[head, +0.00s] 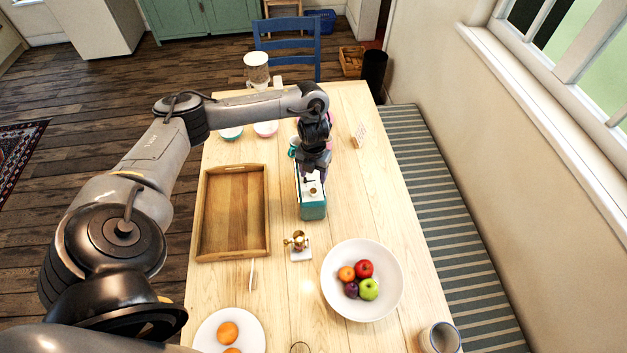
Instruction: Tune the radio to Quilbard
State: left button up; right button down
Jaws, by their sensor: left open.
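The radio (313,210) is a small teal box with a pale top, standing on the wooden table. A small knob shows on its top. My left gripper (313,178) points down just above the far part of the radio's top and hides some of it. It is open; I cannot tell whether its fingers touch the radio or a knob. The tuning scale and any station names are too small to read. My right gripper is not in the head view.
A wooden tray (204,251) lies left of the radio. A brass object on a white base (300,252) and a white fruit bowl (390,290) stand nearer. A plate (255,325) holds oranges. A small card (360,135) stands behind right. A blue chair (289,46) is at the far end.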

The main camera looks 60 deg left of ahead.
pick_arm(q)
jog(key=shift+r, duration=1.05)
